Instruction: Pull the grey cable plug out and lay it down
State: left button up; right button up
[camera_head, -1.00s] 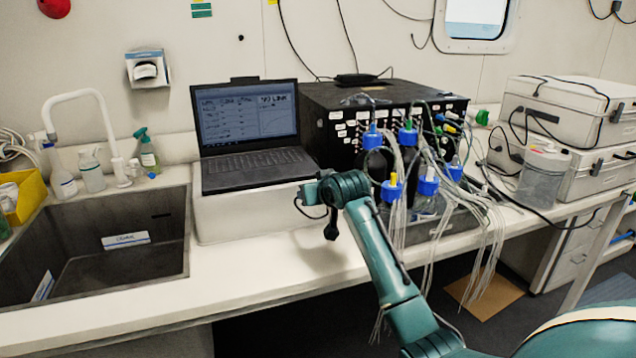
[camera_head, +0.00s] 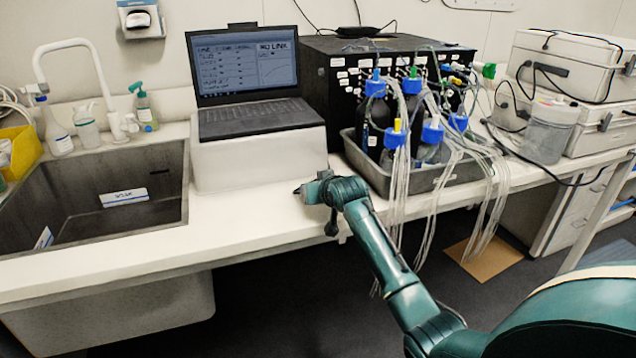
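I cannot pick out the grey cable plug in the head view. Many thin cables and clear tubes run over the black instrument box (camera_head: 335,100) and the bottles in front of it, and any plug among them is too small to tell. My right gripper (camera_head: 303,191) is at the end of the teal arm that comes in from the lower right. It appears over the front part of the bench, below the laptop's stand and left of the bottle tray. Its fingers are small and dark, so whether they are open or shut is unclear. My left gripper is out of view.
A laptop (camera_head: 250,75) reading "NO LINK" stands on a white block (camera_head: 258,160). A grey tray (camera_head: 375,178) holds several blue-capped bottles, with tubes hanging over the bench edge. The sink (camera_head: 165,180) is at left, white cases (camera_head: 560,68) at right. The front bench strip (camera_head: 235,215) is clear.

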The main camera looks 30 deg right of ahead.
jog(key=shift+f, duration=0.2)
jog(key=o, duration=1.1)
jog(key=v, duration=1.3)
jog(key=shift+s+p, duration=0.1)
jog(key=shift+p, duration=0.25)
